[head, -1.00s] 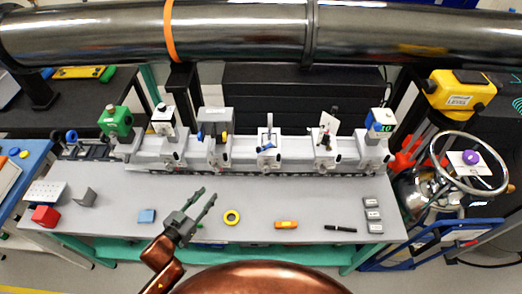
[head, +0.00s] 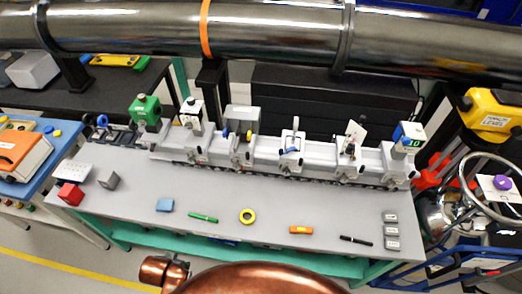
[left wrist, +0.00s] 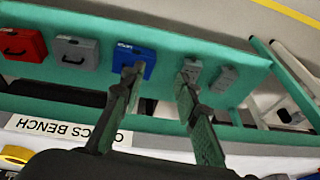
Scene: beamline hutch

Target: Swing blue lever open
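Several optics mounts stand on a light rail (head: 270,165) along the back of the bench. A grey mount (head: 240,112) has a small blue part (head: 225,133) on its left and a yellow one beside it. Another mount, right of it, carries a white upright piece with a blue part (head: 291,150). Which blue part is the lever, I cannot tell at this size. My left gripper (left wrist: 160,76) shows in the left wrist view, fingers apart and empty, over a teal shelf with cases. My right gripper is not in view.
The grey bench top (head: 300,210) holds blue, red and grey blocks, a green pen, yellow tape (head: 247,216), an orange tool and a black marker. A big steel pipe (head: 270,35) crosses above. The teal shelf (left wrist: 175,40) holds red, grey and blue cases.

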